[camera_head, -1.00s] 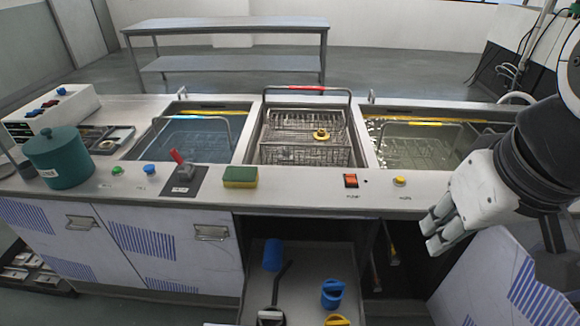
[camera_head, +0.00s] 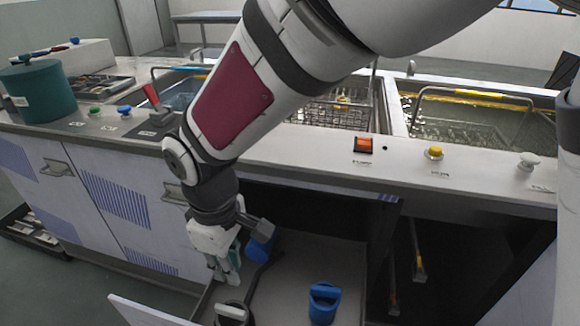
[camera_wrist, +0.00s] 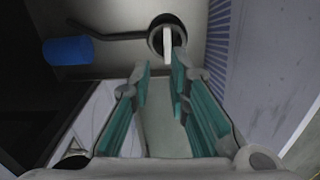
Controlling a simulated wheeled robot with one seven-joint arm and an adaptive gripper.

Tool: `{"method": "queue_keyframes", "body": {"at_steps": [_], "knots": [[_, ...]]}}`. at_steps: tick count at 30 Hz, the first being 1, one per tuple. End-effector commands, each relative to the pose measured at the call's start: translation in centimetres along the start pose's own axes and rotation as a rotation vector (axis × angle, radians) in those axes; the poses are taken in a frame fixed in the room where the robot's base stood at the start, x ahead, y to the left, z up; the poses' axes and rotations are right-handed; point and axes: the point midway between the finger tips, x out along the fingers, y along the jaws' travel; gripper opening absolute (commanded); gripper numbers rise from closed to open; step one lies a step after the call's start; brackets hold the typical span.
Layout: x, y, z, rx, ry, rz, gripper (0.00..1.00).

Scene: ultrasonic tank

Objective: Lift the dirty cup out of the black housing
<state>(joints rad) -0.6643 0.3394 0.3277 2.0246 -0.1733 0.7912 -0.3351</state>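A round black housing (camera_head: 233,318) sits in the open drawer, cut off by the lower edge of the head view. A pale bar-like part (camera_head: 232,312) stands across its top; I cannot tell whether this is the dirty cup or its handle. In the wrist view the black ring (camera_wrist: 154,42) with the pale piece (camera_wrist: 167,45) lies beyond my fingertips. My gripper (camera_head: 228,270) points down into the drawer, behind the housing in the head view. Its teal-padded fingers (camera_wrist: 160,75) are apart with nothing between them.
The counter edge (camera_head: 400,170) runs above the drawer. Dark open space lies right of it.

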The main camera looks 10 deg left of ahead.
Motion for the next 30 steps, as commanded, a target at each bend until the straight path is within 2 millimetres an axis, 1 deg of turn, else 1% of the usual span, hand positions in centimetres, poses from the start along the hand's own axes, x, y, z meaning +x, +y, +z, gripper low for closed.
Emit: {"method": "queue_keyframes", "body": {"at_steps": [1,5,8,15,18,21,26,30], "knots": [[1.4,-0.6,-0.8,-0.026,-0.001,-0.008,0.17],[2.7,-1.3,-1.6,-0.06,-0.002,-0.018,0.17],[4.0,-1.4,-1.8,-0.067,-0.004,-0.021,0.17],[8.5,-1.5,-1.7,-0.065,-0.005,-0.021,0.17],[9.9,-1.5,-1.7,-0.064,-0.004,-0.02,0.17],[10.8,-1.5,-1.7,-0.062,-0.003,-0.019,0.17],[11.3,-1.5,-1.8,-0.062,-0.002,-0.019,0.17],[12.5,-1.6,-1.9,-0.063,-0.003,-0.019,0.17]]}}
